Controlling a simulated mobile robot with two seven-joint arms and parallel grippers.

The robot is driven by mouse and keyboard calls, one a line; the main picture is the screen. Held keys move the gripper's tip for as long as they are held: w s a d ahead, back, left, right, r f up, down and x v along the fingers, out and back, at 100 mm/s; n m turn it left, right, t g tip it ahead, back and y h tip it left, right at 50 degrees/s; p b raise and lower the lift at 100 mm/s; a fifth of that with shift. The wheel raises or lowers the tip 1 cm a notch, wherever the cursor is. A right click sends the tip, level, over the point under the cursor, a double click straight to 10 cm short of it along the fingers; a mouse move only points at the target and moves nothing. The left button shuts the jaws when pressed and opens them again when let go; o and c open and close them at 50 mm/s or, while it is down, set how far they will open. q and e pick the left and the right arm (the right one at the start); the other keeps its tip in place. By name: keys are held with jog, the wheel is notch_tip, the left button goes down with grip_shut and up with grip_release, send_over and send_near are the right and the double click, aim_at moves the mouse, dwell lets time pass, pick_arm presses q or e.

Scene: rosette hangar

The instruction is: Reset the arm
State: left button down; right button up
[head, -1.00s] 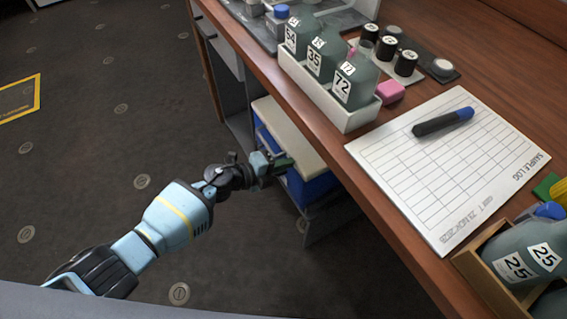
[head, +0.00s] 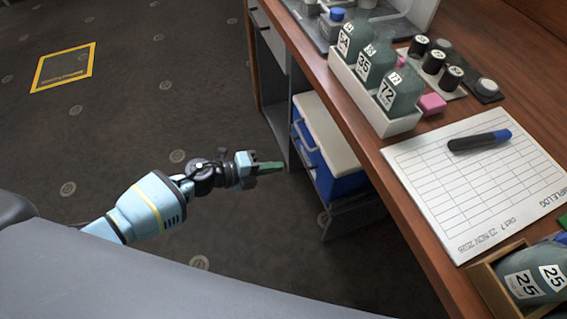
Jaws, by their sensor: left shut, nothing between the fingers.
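My left arm comes in from the lower left of the head view. Its gripper (head: 268,167) is shut and empty, with green fingertips pointing right. It is over the dark floor, to the left of the blue box with a pale lid (head: 332,140) under the desk, with a visible gap between them. My right gripper is not in view.
The wooden desk (head: 392,160) runs down the right side. Floor at left is clear.

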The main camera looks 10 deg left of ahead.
pick_arm(q)
jog(key=shift+s+a, duration=0.1)
dwell(0.3)
jog(key=s+a+f+n+g+y, duration=0.1)
jog(key=s+a+f+n+y, duration=0.15)
jog(key=s+n, duration=0.9)
jog(key=s+a+f+n+y, duration=0.3)
jog(key=s+n, duration=0.4)
jog(key=s, duration=1)
jog(key=s+a+f+n+g+y, duration=0.15)
jog(key=s+n+y, duration=0.35)
jog(key=s+n, duration=0.65)
jog(key=w+r+m+t+p, duration=0.2)
jog(key=w+r+t+p, duration=0.1)
jog(key=r+p, duration=1.4)
jog(key=shift+w+r+m+p, duration=0.15)
jog(key=shift+r+m+p, duration=0.05)
jog(key=shift+m+p, duration=0.2)
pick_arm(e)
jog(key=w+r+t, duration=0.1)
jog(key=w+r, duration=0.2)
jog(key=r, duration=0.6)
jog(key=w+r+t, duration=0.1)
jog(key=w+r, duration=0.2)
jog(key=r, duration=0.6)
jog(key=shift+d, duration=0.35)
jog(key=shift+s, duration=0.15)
